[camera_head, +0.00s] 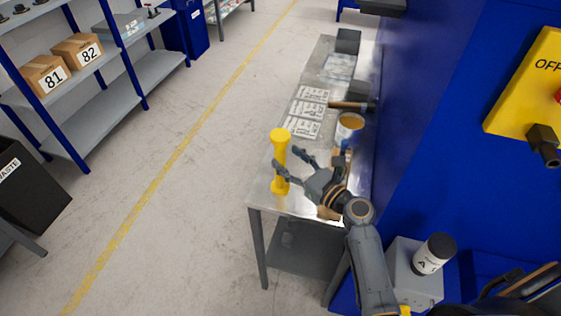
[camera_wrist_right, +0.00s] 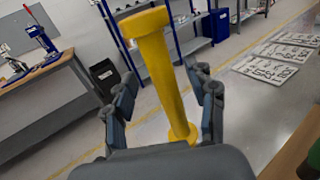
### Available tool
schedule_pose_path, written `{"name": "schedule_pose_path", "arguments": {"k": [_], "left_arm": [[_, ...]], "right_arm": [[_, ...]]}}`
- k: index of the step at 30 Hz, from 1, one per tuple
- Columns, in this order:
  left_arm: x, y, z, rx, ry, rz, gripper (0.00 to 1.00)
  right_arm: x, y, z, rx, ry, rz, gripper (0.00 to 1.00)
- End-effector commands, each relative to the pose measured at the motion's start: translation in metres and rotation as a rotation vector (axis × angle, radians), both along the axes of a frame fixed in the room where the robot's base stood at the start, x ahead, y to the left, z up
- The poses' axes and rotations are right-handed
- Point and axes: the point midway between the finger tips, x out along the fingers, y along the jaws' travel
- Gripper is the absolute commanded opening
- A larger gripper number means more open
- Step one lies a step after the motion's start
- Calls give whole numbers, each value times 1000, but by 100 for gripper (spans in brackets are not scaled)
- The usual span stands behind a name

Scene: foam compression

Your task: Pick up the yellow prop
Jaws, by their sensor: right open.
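The yellow prop (camera_head: 279,161) is a spool-shaped post with wide ends, upright near the front left corner of the metal table (camera_head: 262,196). My right gripper (camera_head: 284,171) is beside it, reaching in from the right with its fingers spread toward it. In the right wrist view the yellow prop (camera_wrist_right: 165,75) stands between the two open fingers (camera_wrist_right: 165,100), with a gap to each side. Its lower end is partly hidden by the gripper body. My left gripper is not in view.
Printed cards (camera_head: 305,110) lie on the table behind the prop. An orange-topped container (camera_head: 349,125) stands to the right, near a blue machine wall (camera_head: 425,130). The floor left of the table is clear.

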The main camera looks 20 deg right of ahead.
Motion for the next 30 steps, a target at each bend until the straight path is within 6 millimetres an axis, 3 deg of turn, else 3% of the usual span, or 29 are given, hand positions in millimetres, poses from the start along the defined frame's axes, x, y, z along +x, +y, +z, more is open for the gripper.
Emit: {"name": "schedule_pose_path", "arguments": {"k": [6,15,23,30], "left_arm": [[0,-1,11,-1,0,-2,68],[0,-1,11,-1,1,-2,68],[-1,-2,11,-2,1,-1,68],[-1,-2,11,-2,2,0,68]], "right_arm": [[29,13,3,2,-1,0,56],[33,15,1,-1,0,0,56],[33,15,1,-1,0,0,3],[34,15,4,1,-6,0,0]]}}
